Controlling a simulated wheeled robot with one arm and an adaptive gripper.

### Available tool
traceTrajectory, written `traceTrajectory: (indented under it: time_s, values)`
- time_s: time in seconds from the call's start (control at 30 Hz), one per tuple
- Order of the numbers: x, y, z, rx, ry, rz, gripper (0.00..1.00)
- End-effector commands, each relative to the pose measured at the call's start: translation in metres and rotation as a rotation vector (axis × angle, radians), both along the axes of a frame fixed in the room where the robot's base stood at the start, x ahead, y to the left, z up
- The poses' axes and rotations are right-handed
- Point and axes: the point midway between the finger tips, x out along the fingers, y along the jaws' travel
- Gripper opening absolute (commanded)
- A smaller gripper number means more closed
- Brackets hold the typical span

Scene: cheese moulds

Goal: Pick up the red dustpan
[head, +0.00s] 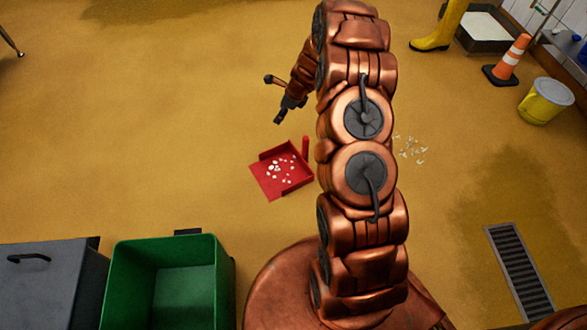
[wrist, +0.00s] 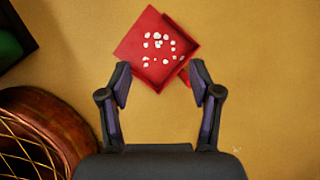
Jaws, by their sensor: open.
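The red dustpan (head: 268,184) lies on the yellow-brown floor in the head view, with several white crumbs in its pan. Its short red handle (head: 305,147) stands up at the back right corner. My gripper (head: 279,117) is above and behind the dustpan, apart from it. In the wrist view, the dustpan (wrist: 137,38) lies ahead of my open gripper (wrist: 159,80), at the top centre. Part of the handle shows near the right finger in that view.
A green bin (head: 224,270) and a grey cabinet (head: 45,285) stand at the front left. More white crumbs (head: 411,150) lie right of my arm. A floor drain (head: 519,272), a yellow bucket (head: 545,101), a traffic cone (head: 511,57) and a yellow boot (head: 442,27) are on the right.

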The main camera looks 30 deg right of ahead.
Motion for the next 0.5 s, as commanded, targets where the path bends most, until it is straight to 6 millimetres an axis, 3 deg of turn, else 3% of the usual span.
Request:
traceTrajectory:
  time_s: [0.03,0.2,0.33,0.5]
  values:
    - [0.000,-0.014,-0.037,0.011,0.014,-0.070,0.64]
    - [0.002,-0.061,-0.116,0.032,0.042,-0.308,0.64]
    - [-0.003,-0.087,-0.162,0.045,0.061,-0.446,0.64]
    - [-0.007,-0.110,-0.191,0.049,0.065,-0.552,0.64]
